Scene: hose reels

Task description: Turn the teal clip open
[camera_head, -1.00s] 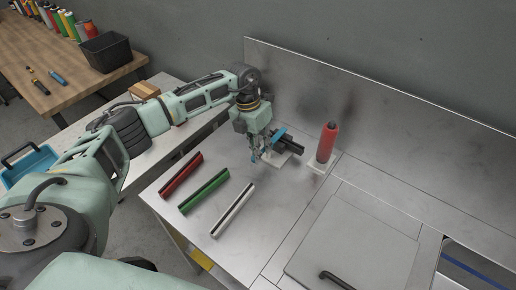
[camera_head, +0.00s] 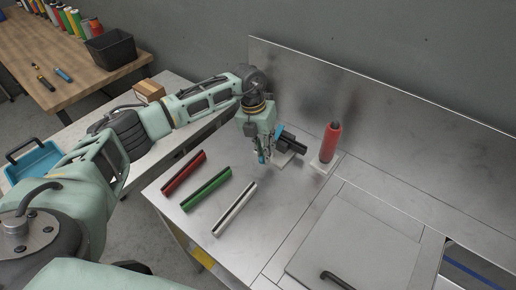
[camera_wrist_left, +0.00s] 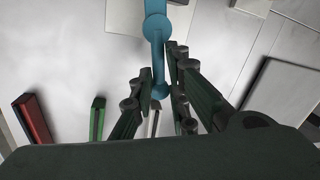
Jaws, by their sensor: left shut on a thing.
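The teal clip (camera_wrist_left: 157,55) is a long lever with round ends in the left wrist view. It runs from the top edge down between my gripper fingers. My left gripper (camera_head: 263,156) points down at the front left of a black device (camera_head: 291,142) on a pale base plate (camera_head: 282,159). In the left wrist view its fingers (camera_wrist_left: 159,85) are on both sides of the clip's near end, and they are shut on it. In the head view the gripper and wrist hide most of the clip. My right gripper is not in view.
Red (camera_head: 184,174), green (camera_head: 206,190) and white (camera_head: 234,208) bars lie on the metal bench to the left. A red bottle (camera_head: 331,142) stands upright on a pale pad at the right. A metal back panel (camera_head: 390,130) rises behind them. The bench front is clear.

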